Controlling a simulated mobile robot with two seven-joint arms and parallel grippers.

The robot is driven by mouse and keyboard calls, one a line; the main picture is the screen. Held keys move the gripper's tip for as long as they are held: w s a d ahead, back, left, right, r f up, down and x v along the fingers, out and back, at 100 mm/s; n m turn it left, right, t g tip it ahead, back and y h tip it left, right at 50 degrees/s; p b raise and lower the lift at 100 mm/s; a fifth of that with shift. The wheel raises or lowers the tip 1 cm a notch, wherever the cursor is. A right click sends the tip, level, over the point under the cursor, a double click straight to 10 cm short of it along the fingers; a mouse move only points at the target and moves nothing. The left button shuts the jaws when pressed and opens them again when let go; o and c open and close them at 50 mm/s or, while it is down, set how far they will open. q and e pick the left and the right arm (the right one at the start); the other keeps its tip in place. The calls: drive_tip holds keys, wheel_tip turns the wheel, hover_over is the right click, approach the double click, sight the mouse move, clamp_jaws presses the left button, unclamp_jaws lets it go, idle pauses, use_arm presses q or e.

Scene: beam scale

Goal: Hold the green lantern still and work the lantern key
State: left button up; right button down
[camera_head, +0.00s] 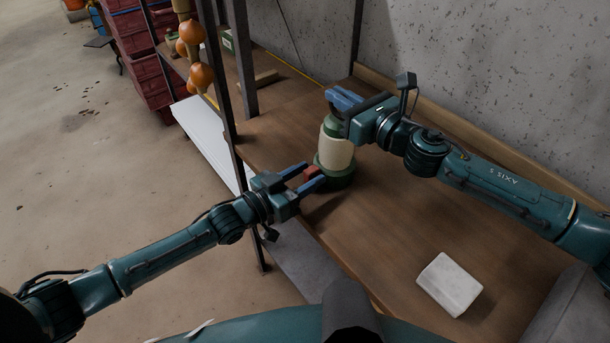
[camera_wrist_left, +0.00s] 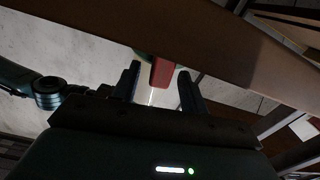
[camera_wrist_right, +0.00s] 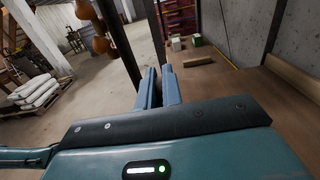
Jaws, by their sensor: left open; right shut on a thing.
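The green lantern (camera_head: 336,153) stands upright on the wooden table, with a green base and a cream glass body. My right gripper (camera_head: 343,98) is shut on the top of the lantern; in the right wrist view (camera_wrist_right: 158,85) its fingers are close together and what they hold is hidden. The red lantern key (camera_head: 311,173) sticks out from the lantern's base toward my left gripper (camera_head: 305,178). My left gripper is open, with its fingers on either side of the key. In the left wrist view the red key (camera_wrist_left: 162,72) shows between the open fingers (camera_wrist_left: 160,85); contact cannot be told.
A white block (camera_head: 449,284) lies on the table (camera_head: 390,225) at the front right. Dark metal posts (camera_head: 229,90) rise at the table's left edge, with orange round things (camera_head: 196,62) hanging near them.

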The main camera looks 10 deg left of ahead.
use_arm(q)
clamp_jaws()
drive_tip(key=shift+d+m, duration=0.15)
drive_tip(key=shift+m, duration=0.65)
unclamp_jaws()
drive_tip(key=shift+s, duration=0.1)
drive_tip(key=v, duration=1.2)
use_arm(e)
drive_tip(key=c, duration=1.5)
unclamp_jaws()
